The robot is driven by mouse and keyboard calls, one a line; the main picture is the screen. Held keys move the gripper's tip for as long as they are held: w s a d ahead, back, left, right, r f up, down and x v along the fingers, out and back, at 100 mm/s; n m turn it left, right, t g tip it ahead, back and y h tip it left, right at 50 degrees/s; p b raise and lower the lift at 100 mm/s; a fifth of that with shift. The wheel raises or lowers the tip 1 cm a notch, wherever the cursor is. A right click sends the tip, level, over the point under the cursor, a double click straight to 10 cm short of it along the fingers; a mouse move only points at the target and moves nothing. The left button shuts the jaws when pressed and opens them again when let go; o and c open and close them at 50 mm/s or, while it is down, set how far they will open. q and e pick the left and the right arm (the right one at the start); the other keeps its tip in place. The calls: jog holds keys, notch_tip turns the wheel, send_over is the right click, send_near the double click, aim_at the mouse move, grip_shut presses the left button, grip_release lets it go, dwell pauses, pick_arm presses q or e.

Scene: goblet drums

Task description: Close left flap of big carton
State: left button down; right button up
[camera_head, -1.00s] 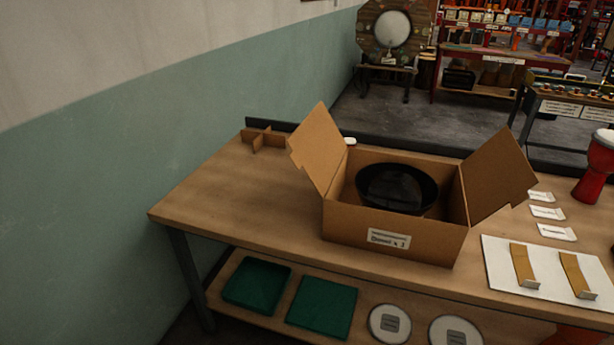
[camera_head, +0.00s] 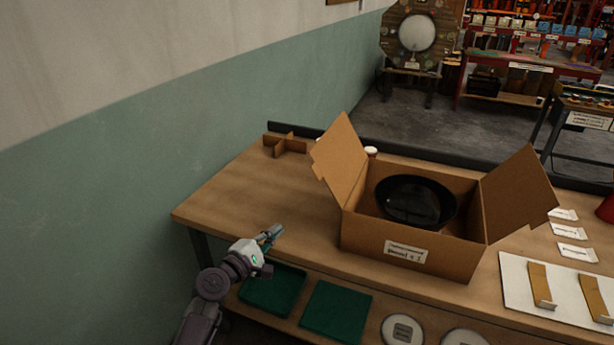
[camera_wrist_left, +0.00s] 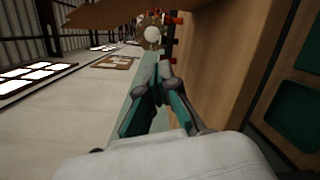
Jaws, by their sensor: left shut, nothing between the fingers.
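The big carton (camera_head: 412,258) stands on the wooden table with a black round bowl-like object (camera_head: 415,203) inside. Its left flap (camera_head: 341,160) stands up and leans outward to the left. Its right flap (camera_head: 517,196) also stands open, leaning outward to the right. My left gripper (camera_head: 275,231) is at the table's front edge, left of the carton and apart from it. In the left wrist view its fingers (camera_wrist_left: 163,72) are together with nothing seen between them. My right gripper is not in view.
A brown cardboard divider (camera_head: 286,145) lies at the table's back left. The tabletop (camera_head: 235,188) left of the carton is mostly clear. A white board with two cardboard strips (camera_head: 540,285) lies to the right. Green trays (camera_head: 335,312) sit on the shelf below.

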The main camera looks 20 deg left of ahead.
pick_arm(q)
notch_tip(320, 180, up, 8)
jog(key=n+t, duration=0.1)
jog(key=t, duration=0.1)
jog(key=w+d+r+p, duration=0.3)
jog(key=w+d+p, duration=0.1)
jog(key=w, duration=0.5)
jog(key=shift+w+d+r+h, duration=0.15)
jog(key=shift+w+d+h, duration=0.15)
jog(key=shift+d, duration=0.2)
